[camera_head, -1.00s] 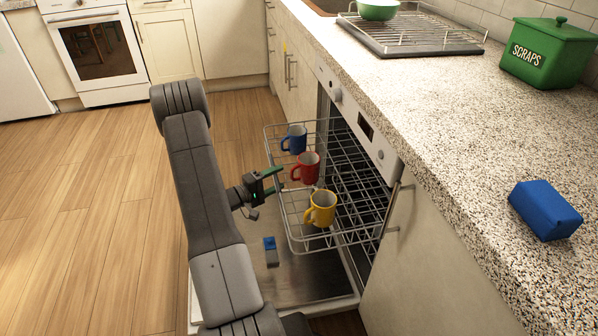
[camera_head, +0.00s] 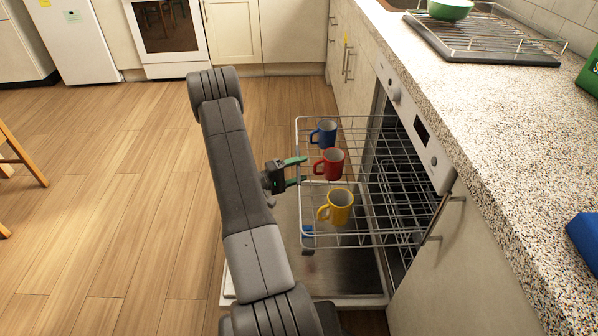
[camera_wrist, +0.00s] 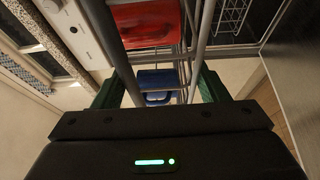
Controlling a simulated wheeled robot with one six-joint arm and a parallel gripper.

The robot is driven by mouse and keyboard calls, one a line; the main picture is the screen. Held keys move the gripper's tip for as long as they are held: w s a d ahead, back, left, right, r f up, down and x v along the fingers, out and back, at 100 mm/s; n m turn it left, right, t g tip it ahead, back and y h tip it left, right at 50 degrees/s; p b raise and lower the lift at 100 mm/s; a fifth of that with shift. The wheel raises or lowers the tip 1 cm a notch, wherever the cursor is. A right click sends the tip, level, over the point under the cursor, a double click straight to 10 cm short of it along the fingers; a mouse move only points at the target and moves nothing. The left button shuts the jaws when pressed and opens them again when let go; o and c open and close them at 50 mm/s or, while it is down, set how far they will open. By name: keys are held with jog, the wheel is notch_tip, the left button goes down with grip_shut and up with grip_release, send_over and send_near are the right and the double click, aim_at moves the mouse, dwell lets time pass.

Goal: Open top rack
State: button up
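The top rack (camera_head: 298,215) is a wire basket that stands well out of the dishwasher (camera_head: 405,110). It holds a blue mug (camera_head: 325,133), a red mug (camera_head: 330,163) and a yellow mug (camera_head: 338,206). My gripper (camera_head: 299,171) is at the rack's outer left side, its green fingers parted around the front wires. In the wrist view, rack wires run between the two separated fingers (camera_wrist: 160,90); contact cannot be told. The red mug (camera_wrist: 148,22) and blue mug (camera_wrist: 158,82) show beyond them.
The dishwasher door (camera_head: 345,275) lies lowered beneath the rack. A speckled counter (camera_head: 500,120) runs along the right, with a drying rack (camera_head: 480,42) and green bowl (camera_head: 450,9). Wooden floor (camera_head: 120,190) is open to the left; a chair (camera_head: 20,160) stands at its edge.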

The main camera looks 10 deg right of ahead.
jog(key=shift+o, duration=0.9)
jog(key=shift+r, duration=0.25)
jog(key=shift+f, duration=0.15)
jog(key=p+v, duration=0.2)
jog(key=v, duration=1.1)
jog(key=shift+a, duration=0.4)
jog(key=shift+s, duration=0.1)
jog(key=b+x, duration=0.2)
jog(key=x, duration=1.2)
jog(key=shift+s+f, duration=0.1)
jog(key=shift+f, duration=0.05)
jog(key=shift+a, duration=0.1)
